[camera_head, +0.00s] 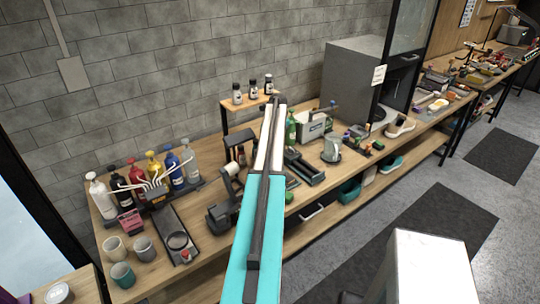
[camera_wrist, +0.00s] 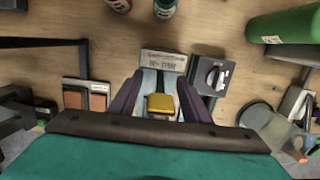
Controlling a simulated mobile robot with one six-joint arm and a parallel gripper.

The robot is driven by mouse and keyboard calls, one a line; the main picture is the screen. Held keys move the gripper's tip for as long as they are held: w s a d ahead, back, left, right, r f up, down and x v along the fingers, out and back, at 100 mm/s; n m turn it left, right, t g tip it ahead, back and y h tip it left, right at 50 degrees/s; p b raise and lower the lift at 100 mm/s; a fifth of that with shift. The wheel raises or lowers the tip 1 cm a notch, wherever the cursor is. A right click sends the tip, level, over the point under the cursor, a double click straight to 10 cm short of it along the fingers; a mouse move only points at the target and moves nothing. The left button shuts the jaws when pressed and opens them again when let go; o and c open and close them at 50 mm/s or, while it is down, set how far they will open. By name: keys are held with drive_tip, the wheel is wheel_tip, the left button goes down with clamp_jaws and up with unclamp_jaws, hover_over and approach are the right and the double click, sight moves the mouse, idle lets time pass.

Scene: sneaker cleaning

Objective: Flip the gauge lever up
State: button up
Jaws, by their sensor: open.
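In the wrist view my gripper (camera_wrist: 160,88) points down at the workbench with its two dark fingers apart. A small yellow block (camera_wrist: 161,104) shows between the fingers; I cannot tell whether they touch it. Just beyond the fingertips is a pale plate with printed text (camera_wrist: 163,61). To its right is a grey unit with a round dial and a dark lever-like part (camera_wrist: 213,77). This may be the gauge, but its lever position is unclear. In the head view my teal arm reaches over the bench and hides the gripper.
The wooden bench (camera_head: 150,268) is crowded. Several bottles (camera_head: 170,170) stand at left, with cups (camera_head: 122,274) in front. A white box (camera_head: 314,126) and a large grey cabinet (camera_head: 352,75) stand to the right. In the wrist view a green bottle (camera_wrist: 285,25) lies at upper right.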

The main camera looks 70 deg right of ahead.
drive_tip(key=shift+s+r, duration=0.1)
drive_tip(key=shift+s+r+b, duration=0.1)
drive_tip(key=shift+r+b, duration=0.4)
drive_tip(key=shift+r, duration=0.25)
drive_tip(key=r+b, duration=0.1)
drive_tip(key=r, duration=0.3)
drive_tip(key=r+b, duration=0.1)
drive_tip(key=r, duration=0.3)
drive_tip(key=s+a+r+b, duration=0.1)
drive_tip(key=r, duration=0.3)
drive_tip(key=shift+s, duration=0.15)
